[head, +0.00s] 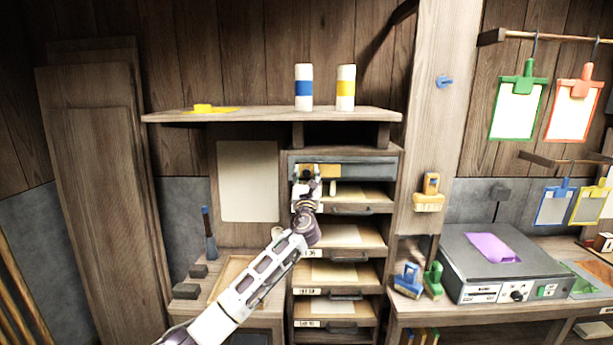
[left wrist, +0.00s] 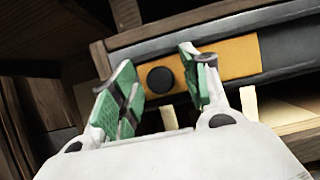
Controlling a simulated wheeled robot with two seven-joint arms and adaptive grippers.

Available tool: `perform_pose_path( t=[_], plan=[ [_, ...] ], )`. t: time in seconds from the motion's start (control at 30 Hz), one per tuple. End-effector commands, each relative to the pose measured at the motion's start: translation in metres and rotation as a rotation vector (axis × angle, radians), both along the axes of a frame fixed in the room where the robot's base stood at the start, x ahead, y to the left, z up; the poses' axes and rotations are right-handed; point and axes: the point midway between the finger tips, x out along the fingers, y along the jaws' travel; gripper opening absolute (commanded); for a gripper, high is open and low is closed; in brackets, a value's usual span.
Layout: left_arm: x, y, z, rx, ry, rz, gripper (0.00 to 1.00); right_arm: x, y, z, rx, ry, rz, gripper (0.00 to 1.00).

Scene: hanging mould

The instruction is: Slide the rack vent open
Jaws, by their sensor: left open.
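The rack vent is a dark grey strip (head: 368,171) across the top of the wooden drying rack (head: 396,215), with an orange slide plate (head: 327,170) toward its left side. In the left wrist view the orange plate (left wrist: 239,58) carries a round black knob (left wrist: 160,80). My left gripper (head: 306,172) is at the vent's left part. In the left wrist view its green-padded fingers (left wrist: 158,88) are open, one on each side of the knob, with gaps showing between pads and knob. How deep the knob sits between them is hard to tell. My right gripper is not in view.
Below the vent the rack holds several shelves with sheets (head: 335,272). A wooden shelf (head: 270,116) overhangs it, carrying a blue-banded jar (head: 303,88) and a yellow-banded jar (head: 346,88). A wooden post (head: 437,120) stands right of the rack.

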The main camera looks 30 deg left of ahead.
Motion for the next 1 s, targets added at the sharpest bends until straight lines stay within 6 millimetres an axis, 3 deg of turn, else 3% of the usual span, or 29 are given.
perform_pose_path(
  t=[0.13, 0.5, 0.77, 1.0],
  plan=[
    [0.0, 0.0, 0.0, 0.0, 0.0, 0.0, 0.46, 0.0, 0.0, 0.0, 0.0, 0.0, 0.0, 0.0],
    [0.0, 0.0, 0.0, 0.0, 0.0, 0.0, 0.0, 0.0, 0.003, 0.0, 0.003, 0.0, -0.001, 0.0],
    [0.0, -0.001, 0.0, -0.001, 0.0, 0.0, 0.0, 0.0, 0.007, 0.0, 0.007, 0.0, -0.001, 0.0],
    [0.008, -0.013, 0.0, -0.002, 0.0, -0.003, 0.0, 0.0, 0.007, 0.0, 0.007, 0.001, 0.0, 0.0]
  ],
)
